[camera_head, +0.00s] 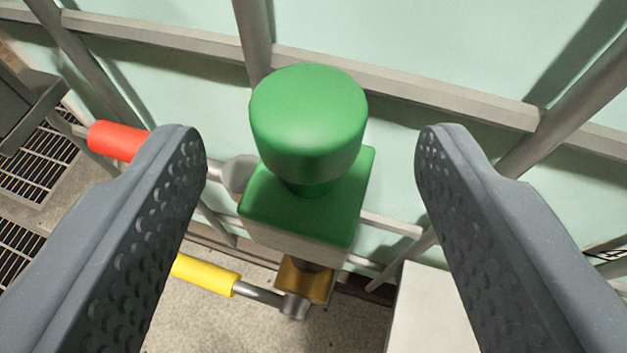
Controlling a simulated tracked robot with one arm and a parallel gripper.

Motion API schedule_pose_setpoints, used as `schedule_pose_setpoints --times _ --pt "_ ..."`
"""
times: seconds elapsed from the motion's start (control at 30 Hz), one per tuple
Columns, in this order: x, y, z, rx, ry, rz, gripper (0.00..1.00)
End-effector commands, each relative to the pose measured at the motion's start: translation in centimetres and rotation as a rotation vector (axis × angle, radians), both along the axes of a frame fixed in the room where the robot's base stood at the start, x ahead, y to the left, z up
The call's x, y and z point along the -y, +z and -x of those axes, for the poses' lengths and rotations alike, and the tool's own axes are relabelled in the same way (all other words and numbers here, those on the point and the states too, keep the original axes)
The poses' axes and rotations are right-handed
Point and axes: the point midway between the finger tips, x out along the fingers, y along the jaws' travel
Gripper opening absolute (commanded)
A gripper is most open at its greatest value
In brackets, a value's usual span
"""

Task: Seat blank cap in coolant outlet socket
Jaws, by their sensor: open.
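A green round knob on a green square plate (355,190) stands in the middle of the camera view, on top of a pale block with a brass-coloured fitting below it. I cannot tell for sure whether this green piece is the blank cap. My gripper (312,132) is open, with one dark grey finger on each side of the green knob. There is a clear gap between the knob and each finger, and nothing is held. I cannot make out a coolant outlet socket in this view.
A red-handled lever (117,141) lies left of the green piece, partly behind the left finger. A yellow-handled lever (206,274) lies below. Grey rails (400,82) cross a pale green wall behind. A pale box (430,310) stands lower right; floor grating (35,160) is at left.

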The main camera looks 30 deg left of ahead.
Motion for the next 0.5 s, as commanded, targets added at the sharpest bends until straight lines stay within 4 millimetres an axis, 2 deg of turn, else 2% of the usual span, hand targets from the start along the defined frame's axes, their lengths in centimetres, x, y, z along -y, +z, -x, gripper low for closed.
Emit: schedule_pose_setpoints --times 0.23,0.5 --pt "2.3 1.9 3.6 -0.002 -0.001 0.001 0.56" --pt "3.0 2.1 4.7 0.005 0.000 -0.003 0.56"
